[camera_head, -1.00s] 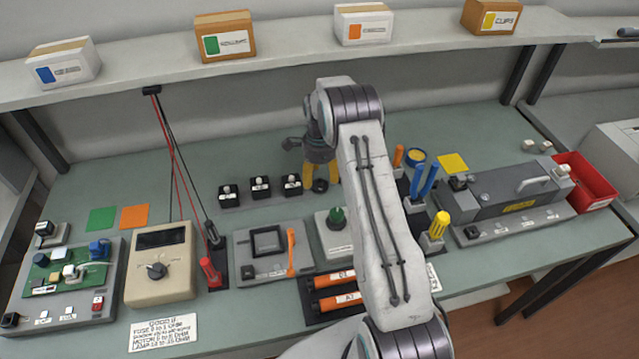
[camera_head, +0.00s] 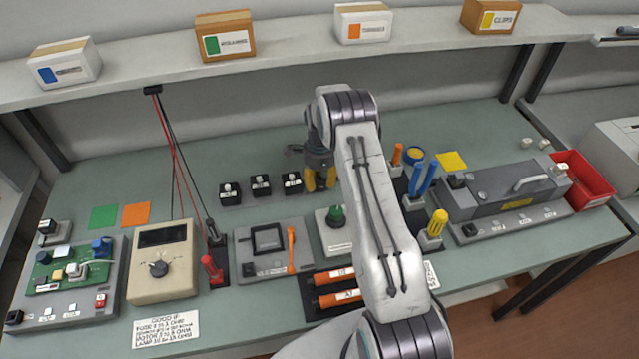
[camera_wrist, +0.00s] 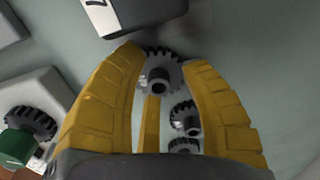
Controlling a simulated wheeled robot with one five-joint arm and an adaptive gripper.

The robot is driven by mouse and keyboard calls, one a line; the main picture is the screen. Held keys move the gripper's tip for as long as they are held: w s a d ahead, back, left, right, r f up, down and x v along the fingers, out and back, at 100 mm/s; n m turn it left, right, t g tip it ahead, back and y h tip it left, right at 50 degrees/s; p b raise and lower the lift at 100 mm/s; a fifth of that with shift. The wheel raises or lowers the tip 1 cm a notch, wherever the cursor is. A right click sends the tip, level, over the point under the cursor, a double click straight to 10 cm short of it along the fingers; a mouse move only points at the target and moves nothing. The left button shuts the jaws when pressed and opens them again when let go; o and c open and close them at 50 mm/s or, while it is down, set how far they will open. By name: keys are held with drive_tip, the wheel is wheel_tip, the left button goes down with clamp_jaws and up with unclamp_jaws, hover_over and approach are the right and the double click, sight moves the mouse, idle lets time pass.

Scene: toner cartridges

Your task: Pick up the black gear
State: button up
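My gripper (camera_head: 320,181) has come down at the back of the bench, right of the small black switch blocks. Two smaller dark gears (camera_wrist: 185,118) (camera_wrist: 183,146) show between the fingers, nearer the palm. Another black gear (camera_wrist: 32,123) sits by a green part at the left. In the head view my gripper hides the gears between its fingers.
Black switch blocks (camera_head: 260,187) stand left of my gripper. Blue and orange upright tools (camera_head: 422,178) stand to the right, beyond my arm. A shelf with boxes (camera_head: 225,36) runs along the back.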

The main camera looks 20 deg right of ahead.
drive_tip(key=shift+c, duration=0.7)
drive_tip(key=shift+r, duration=0.1)
drive_tip(key=shift+r+b, duration=0.4)
drive_tip(key=shift+r, duration=0.15)
wheel_tip(320, 180, up, 2)
drive_tip(key=shift+w+r+b, duration=0.1)
drive_tip(key=shift+r+b, duration=0.05)
drive_tip(key=shift+b, duration=0.3)
drive_tip(key=s+d+r+b, duration=0.1)
drive_tip(key=s+d+r, duration=0.2)
drive_tip(key=s+d, duration=0.1)
drive_tip(key=s+d+r+b, duration=0.2)
drive_tip(key=s+d+r, duration=0.2)
drive_tip(key=shift+d+r, duration=0.2)
drive_tip(key=shift+d, duration=0.1)
clamp_jaws()
